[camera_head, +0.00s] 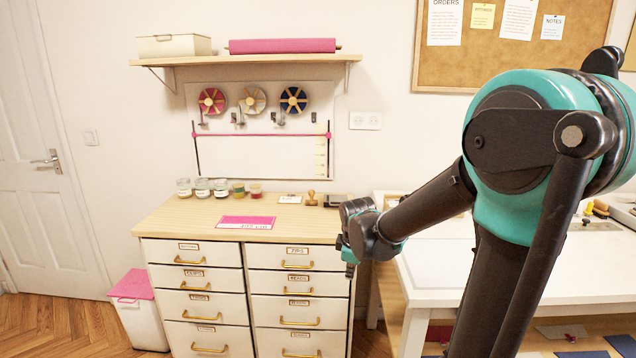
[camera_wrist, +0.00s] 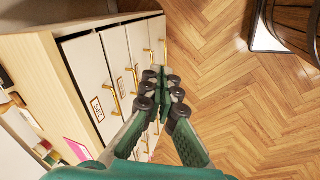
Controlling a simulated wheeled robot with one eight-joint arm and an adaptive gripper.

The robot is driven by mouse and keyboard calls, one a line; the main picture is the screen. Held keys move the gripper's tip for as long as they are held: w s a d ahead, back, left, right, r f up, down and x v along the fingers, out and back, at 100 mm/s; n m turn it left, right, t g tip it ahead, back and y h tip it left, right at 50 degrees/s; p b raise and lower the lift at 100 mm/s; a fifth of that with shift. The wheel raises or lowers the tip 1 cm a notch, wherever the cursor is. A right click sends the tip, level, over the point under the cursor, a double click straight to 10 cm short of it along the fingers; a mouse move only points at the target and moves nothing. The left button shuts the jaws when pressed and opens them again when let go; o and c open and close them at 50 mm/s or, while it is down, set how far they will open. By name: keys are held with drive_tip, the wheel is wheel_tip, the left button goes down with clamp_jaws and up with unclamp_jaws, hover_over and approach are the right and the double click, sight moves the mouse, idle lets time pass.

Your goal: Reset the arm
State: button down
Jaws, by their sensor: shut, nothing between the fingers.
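My arm reaches from the right of the head view toward the drawer cabinet. My gripper (camera_wrist: 165,100) is shut and empty in the wrist view, with its dark fingertips together. It appears in front of the drawer fronts and above the wooden floor. In the head view the arm's end hangs near the right edge of the cabinet, and the fingers are too small there to judge.
The wooden-topped cabinet (camera_head: 170,217) has two columns of labelled drawers, which look closed. A pink card (camera_head: 246,222) and several jars sit on top. A white table (camera_head: 450,277) stands right, a pink-lidded bin (camera_head: 142,323) left. Herringbone floor (camera_wrist: 230,90) is open before the cabinet.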

drive_tip(key=s+d+f+m, duration=0.3)
drive_tip(key=s+d+m, duration=0.2)
drive_tip(key=s+m, duration=0.2)
drive_tip(key=s+d+f+m, duration=0.3)
drive_tip(key=s+m, duration=0.4)
drive_tip(key=s, duration=0.3)
drive_tip(key=shift+s+d, duration=0.35)
drive_tip(key=shift+d, duration=0.55)
